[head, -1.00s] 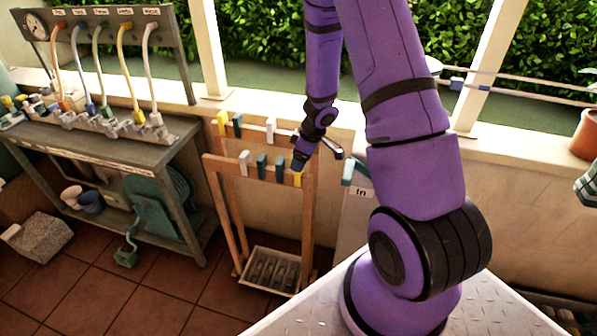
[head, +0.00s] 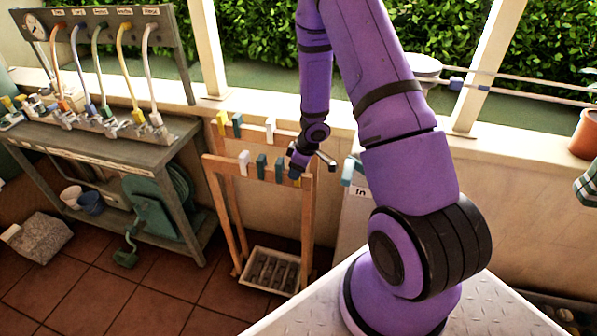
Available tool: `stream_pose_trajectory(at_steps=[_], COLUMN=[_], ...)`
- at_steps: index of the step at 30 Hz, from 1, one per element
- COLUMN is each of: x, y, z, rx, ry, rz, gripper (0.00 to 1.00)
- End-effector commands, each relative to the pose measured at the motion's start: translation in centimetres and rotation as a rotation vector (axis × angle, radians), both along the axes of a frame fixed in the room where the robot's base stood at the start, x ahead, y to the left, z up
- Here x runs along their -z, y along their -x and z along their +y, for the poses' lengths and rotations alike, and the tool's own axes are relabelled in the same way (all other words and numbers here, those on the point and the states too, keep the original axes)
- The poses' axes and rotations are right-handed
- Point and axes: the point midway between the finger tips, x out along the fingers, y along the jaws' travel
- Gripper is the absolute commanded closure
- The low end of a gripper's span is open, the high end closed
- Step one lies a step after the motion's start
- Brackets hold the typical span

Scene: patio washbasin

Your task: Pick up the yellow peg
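A wooden rack (head: 230,212) holds clothes-peg-like pieces on a front and a back rail. A yellow peg (head: 222,122) sits at the left end of the back rail. My gripper (head: 295,174) points down at the right end of the front rail, where another yellow peg showed earlier. That peg is now mostly or wholly hidden by my gripper. The fingers are too small and dark to tell whether they are open or shut, or touching the peg.
White (head: 244,162) and teal (head: 262,166) pegs stand left of my gripper on the front rail. A tray (head: 268,287) lies under the rack. A white box marked "In" (head: 352,205) stands close at right. A workbench with hoses (head: 150,148) is at left.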

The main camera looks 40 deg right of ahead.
Motion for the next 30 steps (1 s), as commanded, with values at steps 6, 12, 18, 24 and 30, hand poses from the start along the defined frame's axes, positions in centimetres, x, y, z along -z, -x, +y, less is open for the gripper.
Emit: stream_pose_trajectory(at_steps=[6,12,18,24,30], x=[0.0,-0.1,-1.0,-2.8,-5.1], y=[0.0,0.0,-0.1,0.0,0.0], z=[0.0,0.0,0.0,0.0,0.0], rx=[0.0,0.0,-0.001,-0.001,-0.002], ry=[0.0,0.0,-0.001,0.001,0.002], rz=[0.0,0.0,-0.002,-0.003,-0.002], gripper=[0.78,0.78,0.78,0.78,0.78])
